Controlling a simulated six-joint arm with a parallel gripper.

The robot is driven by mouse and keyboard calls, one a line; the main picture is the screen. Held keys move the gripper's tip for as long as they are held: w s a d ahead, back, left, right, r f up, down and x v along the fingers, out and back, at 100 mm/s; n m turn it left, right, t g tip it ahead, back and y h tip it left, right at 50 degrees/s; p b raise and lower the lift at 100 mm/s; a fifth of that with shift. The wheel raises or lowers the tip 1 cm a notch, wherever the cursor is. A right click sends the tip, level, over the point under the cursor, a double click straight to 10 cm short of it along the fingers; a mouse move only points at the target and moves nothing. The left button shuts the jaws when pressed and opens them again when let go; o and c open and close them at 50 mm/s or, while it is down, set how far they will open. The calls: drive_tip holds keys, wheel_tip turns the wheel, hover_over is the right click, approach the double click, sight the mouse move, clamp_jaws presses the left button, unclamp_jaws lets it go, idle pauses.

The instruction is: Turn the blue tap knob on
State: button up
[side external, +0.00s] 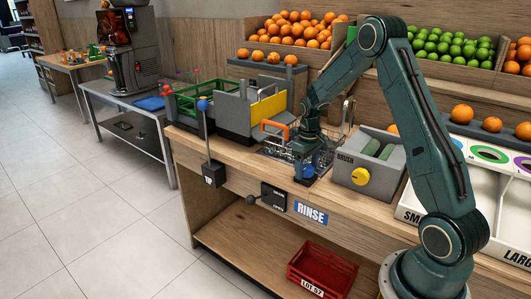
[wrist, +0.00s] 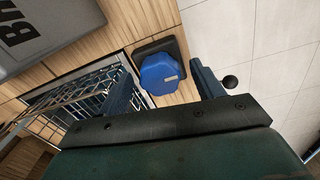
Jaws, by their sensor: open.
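The blue tap knob (wrist: 160,74) sits on a small black base on the wooden counter. In the wrist view it lies between the two dark fingers of my gripper (wrist: 161,80), with a gap on each side. In the side view my gripper (side external: 308,162) points down over the blue knob (side external: 303,174), which is partly covered by it. My gripper is open and holds nothing. The side view does not show clearly how far the fingers reach down beside the knob.
A grey BRUSH box (side external: 358,193) with a yellow knob stands close on the right.

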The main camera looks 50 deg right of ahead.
sight(306, 168)
wheel_tip(306, 168, up, 14)
drive_tip(key=shift+a, duration=0.2)
idle(0.5)
drive_tip(key=s+a+r+t, duration=0.1)
drive_tip(key=s+a+r, duration=0.35)
drive_tip(key=a, duration=0.25)
drive_tip(key=s+a+r+t, duration=0.1)
drive_tip(key=s+a+r, duration=0.2)
drive_tip(key=a+r, duration=0.3)
drive_tip(key=s+a+t, duration=0.1)
drive_tip(key=s+a, duration=0.4)
drive_tip(key=s, duration=0.2)
drive_tip(key=s+a+f+n+t, duration=0.1)
drive_tip(key=s+a+t, duration=0.1)
drive_tip(key=s+a, duration=0.3)
drive_tip(key=s, duration=0.3)
drive_tip(key=shift+a+n+t, duration=0.3)
drive_tip(key=shift+a, duration=0.1)
